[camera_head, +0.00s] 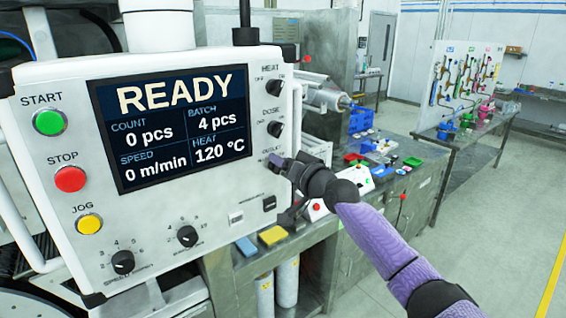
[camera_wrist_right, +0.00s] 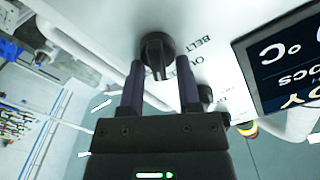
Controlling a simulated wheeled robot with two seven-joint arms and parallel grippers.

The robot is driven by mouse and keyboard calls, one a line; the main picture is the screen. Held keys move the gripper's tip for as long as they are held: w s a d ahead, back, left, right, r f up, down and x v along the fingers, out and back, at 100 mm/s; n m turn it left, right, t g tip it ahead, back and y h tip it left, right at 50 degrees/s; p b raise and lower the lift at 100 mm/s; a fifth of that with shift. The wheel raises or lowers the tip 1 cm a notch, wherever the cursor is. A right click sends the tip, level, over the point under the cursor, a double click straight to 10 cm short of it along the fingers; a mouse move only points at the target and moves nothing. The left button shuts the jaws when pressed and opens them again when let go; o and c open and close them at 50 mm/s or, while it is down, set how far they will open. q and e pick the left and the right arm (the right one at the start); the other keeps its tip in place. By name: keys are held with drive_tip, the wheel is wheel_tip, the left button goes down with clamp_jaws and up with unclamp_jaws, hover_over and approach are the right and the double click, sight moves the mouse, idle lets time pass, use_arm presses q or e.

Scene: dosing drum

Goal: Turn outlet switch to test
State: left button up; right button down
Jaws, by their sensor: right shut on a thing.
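The outlet switch is a black rotary knob on the right side of the white control panel (camera_head: 150,215), below the heat switch (camera_head: 276,85) and the dose switch (camera_head: 275,130). In the head view my right gripper (camera_head: 277,162) reaches it from the right and covers it. In the right wrist view the outlet switch (camera_wrist_right: 157,52) sits between the two fingers of the right gripper (camera_wrist_right: 160,72), which is shut on it. The word BELT reads beside the knob there. The test mark is not readable. My left gripper is not in view.
The panel screen (camera_head: 170,120) reads READY. Start (camera_head: 49,122), stop (camera_head: 70,179) and jog (camera_head: 88,223) buttons sit at its left, and two dials below. A bench (camera_head: 345,225) with small items stands behind my right arm. Open floor lies to the right.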

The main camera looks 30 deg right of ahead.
drive_tip(key=shift+c, duration=1.7)
unclamp_jaws()
drive_tip(key=s, duration=1)
drive_tip(key=shift+d+b, duration=0.35)
drive_tip(key=shift+d, duration=0.05)
